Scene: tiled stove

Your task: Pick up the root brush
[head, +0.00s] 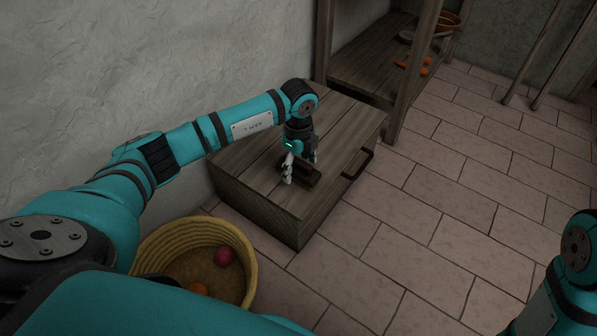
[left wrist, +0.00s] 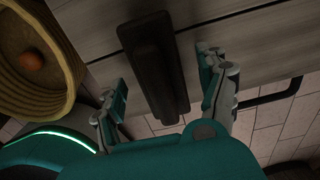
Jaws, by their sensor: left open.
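The root brush (head: 309,174) is a dark brown block lying on top of a low wooden chest (head: 262,172). It also shows in the left wrist view (left wrist: 153,65) as a long dark bar. My left gripper (head: 301,169) points down at the brush from above. It is open, with one finger on each side of the brush. In the left wrist view both fingers appear apart from it, with gaps on both sides. The gripper hides part of the brush in the head view. My right gripper is out of view; only part of my right arm shows.
A round woven basket (head: 150,262) with a red and an orange item stands on the floor beside the chest. A wooden shelf (head: 372,62) holding carrots and bowls stands behind. A dark handle (head: 358,165) juts from the chest's front. The tiled floor at right is clear.

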